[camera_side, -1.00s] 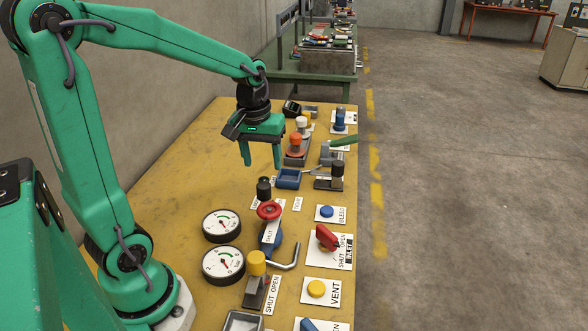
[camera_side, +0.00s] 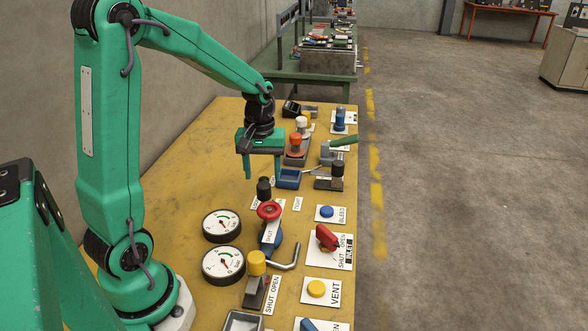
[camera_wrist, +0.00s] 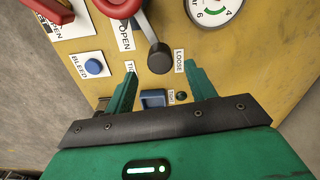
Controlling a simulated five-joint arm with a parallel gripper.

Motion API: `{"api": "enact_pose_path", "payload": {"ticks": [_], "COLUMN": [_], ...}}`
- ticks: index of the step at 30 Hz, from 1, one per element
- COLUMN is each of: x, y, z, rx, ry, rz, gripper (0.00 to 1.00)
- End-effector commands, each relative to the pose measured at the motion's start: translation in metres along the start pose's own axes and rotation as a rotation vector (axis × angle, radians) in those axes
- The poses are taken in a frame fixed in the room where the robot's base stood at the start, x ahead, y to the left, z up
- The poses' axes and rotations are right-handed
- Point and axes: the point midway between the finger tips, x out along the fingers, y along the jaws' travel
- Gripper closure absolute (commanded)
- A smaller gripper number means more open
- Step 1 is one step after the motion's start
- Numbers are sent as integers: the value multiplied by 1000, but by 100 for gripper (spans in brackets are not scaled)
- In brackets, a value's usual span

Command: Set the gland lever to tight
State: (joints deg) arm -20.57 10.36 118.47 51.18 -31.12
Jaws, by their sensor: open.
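The gland lever has a black knob (camera_wrist: 159,58), which also shows in the side view (camera_side: 263,189) behind the red handwheel. The knob stands between the TIGHT label (camera_wrist: 130,76) and the LOOSE label (camera_wrist: 179,61), closer to LOOSE. In the side view the TIGHT label (camera_side: 297,204) lies to its right. My gripper (camera_side: 264,173) is open and empty, pointing down above the knob. In the wrist view its fingertips (camera_wrist: 160,68) appear on either side of the knob, with no visible contact.
A red handwheel (camera_side: 269,211) stands close in front of the knob. A blue BLEED button (camera_side: 326,211) lies to the right and two gauges (camera_side: 222,225) to the left. A blue open box (camera_side: 288,179) sits just behind. The yellow bench (camera_side: 190,180) is clear at left.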

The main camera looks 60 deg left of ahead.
Motion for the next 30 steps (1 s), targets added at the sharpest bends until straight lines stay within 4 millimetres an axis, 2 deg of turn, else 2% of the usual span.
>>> {"api": "enact_pose_path", "payload": {"ticks": [6,12,17,25,26,30], "x": [28,48,55,55,55,55], "y": [0,0,0,0,0,0], "z": [1,0,0,0,0,0], "rx": [1,1,1,1,1,1], "ry": [-4,-2,-2,0,0,0], "rz": [-2,-1,-1,0,0,0], "gripper": [45,45,45,45,49,76]}}
